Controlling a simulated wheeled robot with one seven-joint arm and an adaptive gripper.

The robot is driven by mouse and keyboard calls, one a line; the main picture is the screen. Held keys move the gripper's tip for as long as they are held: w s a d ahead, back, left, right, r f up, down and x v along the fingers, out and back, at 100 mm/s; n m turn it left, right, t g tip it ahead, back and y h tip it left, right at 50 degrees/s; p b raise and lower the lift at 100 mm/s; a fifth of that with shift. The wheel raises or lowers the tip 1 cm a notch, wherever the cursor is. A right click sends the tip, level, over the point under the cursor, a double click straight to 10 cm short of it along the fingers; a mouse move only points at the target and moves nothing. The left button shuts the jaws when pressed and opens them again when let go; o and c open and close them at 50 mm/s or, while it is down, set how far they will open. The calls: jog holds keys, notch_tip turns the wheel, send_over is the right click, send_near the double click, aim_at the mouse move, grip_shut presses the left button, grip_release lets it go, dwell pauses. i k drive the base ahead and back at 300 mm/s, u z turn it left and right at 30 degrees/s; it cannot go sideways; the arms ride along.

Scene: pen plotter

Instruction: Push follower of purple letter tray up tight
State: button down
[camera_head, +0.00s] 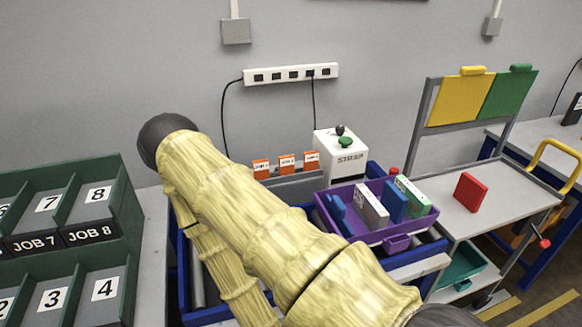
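The purple letter tray (415,226) sits right of centre on a blue-framed bench. A blue piece (339,214) stands at its left end. A white-and-grey block (371,206), a blue block (394,203) and a white-and-green block (412,195) stand further right, with gaps between some of them. I cannot tell for certain which blue piece is the follower. My yellow-sleeved arm crosses the middle of the view, left of the tray. My gripper is out of view.
A white machine (341,157) with a green button stands behind the tray. Orange labelled cards (286,163) are left of it. A red block (470,192) stands on the grey cart at right, beside yellow and green panels (506,93). A green numbered rack (60,240) fills the left.

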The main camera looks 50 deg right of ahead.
aim_at(336, 207)
jog(key=k, duration=0.65)
jog(key=z, duration=1.15)
jog(key=i, duration=0.15)
jog(key=u, duration=0.1)
